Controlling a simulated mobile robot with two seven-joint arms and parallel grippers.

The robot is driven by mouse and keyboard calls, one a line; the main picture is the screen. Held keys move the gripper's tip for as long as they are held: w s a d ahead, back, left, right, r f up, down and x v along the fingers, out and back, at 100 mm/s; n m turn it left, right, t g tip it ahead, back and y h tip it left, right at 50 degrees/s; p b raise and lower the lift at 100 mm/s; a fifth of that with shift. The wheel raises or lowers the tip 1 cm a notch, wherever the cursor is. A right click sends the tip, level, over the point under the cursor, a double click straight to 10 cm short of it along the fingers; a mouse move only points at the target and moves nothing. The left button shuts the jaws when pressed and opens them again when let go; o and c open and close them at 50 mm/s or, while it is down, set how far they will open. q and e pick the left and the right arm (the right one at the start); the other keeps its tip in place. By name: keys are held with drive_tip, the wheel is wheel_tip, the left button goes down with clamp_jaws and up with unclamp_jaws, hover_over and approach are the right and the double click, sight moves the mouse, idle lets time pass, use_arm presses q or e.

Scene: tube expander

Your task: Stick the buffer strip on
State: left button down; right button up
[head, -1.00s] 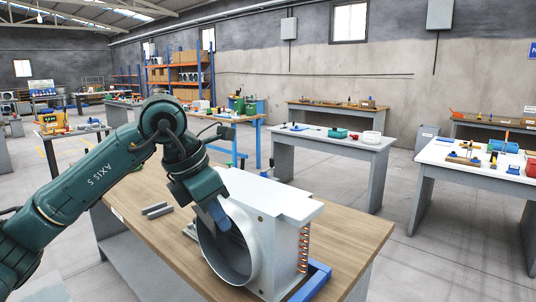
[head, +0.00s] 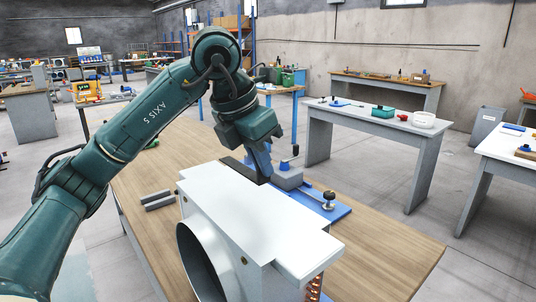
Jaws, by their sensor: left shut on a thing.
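A white metal housing (head: 240,213) with a round duct opening on its front and copper coils at its right end stands on the wooden workbench (head: 400,262). My left gripper (head: 265,178) points down at the far edge of the housing's top. It is shut on a dark grey buffer strip (head: 238,168), which lies along or just behind that edge; I cannot tell whether it touches the housing. Two more grey strips (head: 157,199) lie on the bench left of the housing. My right gripper is out of view.
A blue fixture plate (head: 338,211) with a grey block (head: 288,180) and a black-knobbed clamp (head: 328,197) sits behind and right of the housing. Bare bench lies at the right and far left. Other worktables stand farther back.

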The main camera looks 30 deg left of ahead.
sight(258, 181)
use_arm(q)
drive_tip(key=shift+s, duration=0.2)
drive_tip(key=shift+w+f+b, duration=0.1)
drive_tip(key=shift+f+b, duration=1.35)
drive_tip(key=shift+f, duration=0.2)
wheel_tip(258, 181, down, 2)
drive_tip(key=shift+b, duration=0.8)
drive_tip(key=shift+f+b, duration=0.3)
drive_tip(key=shift+f, duration=0.15)
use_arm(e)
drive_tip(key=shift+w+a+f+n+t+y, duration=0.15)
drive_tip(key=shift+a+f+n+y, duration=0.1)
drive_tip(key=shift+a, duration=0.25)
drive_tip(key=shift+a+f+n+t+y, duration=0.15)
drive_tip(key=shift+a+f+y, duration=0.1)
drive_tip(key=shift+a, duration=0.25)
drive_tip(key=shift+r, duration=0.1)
use_arm(q)
drive_tip(key=shift+f+b, duration=0.35)
drive_tip(key=shift+f, duration=0.05)
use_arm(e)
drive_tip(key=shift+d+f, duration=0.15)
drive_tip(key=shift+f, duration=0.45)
